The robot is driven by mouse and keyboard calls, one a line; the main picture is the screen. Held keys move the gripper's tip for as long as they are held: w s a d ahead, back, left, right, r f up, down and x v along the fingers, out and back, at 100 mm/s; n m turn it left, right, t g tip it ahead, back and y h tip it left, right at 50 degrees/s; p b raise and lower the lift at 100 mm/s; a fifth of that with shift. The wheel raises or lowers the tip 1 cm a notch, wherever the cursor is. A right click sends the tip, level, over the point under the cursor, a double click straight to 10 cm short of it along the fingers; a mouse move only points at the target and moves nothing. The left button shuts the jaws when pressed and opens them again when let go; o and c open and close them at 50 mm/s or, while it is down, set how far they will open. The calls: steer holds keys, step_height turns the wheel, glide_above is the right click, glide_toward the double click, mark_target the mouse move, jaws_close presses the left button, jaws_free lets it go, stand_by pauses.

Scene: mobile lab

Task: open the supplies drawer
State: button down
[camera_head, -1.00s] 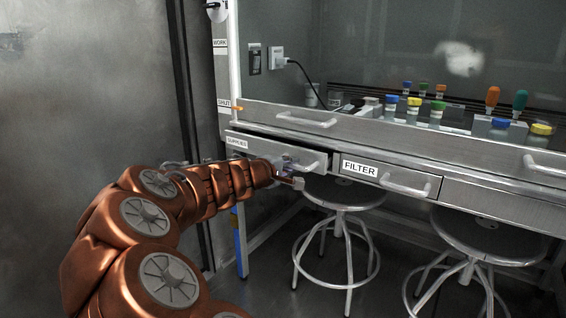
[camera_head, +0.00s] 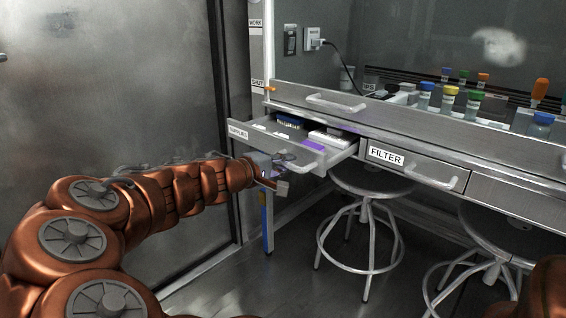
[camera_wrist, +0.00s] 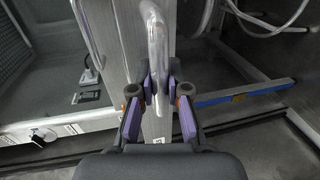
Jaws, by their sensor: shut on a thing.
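The supplies drawer (camera_head: 236,134) is pulled out from the bench at the left of the head view, its label at the left of its front. Inside it lie a dark blue item, a white box and a purple item. My gripper (camera_head: 276,178) is at the drawer's front. In the wrist view, my gripper (camera_wrist: 160,92) has its purple-sided fingers shut on the drawer's bar handle (camera_wrist: 156,40), one on each side. The drawer's front face (camera_wrist: 117,45) runs beside it. In the head view the gripper partly hides the handle.
The FILTER drawer (camera_head: 415,164) is shut, to the right. Two round stools (camera_head: 362,182) stand under the bench. Bottles with coloured caps (camera_head: 447,97) stand behind the sash handle (camera_head: 336,103). A grey metal door (camera_head: 110,80) is at the left. Some floor before the bench is free.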

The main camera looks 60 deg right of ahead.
steer(key=c, duration=1.1)
jaws_free()
steer(key=shift+c, duration=0.2)
steer(key=shift+a, duration=0.1)
steer(key=shift+w+a+r, duration=0.1)
steer(key=shift+w+a, duration=0.15)
steer(key=shift+a, duration=0.15)
steer(key=v, duration=1.1)
steer(key=shift+s, duration=0.1)
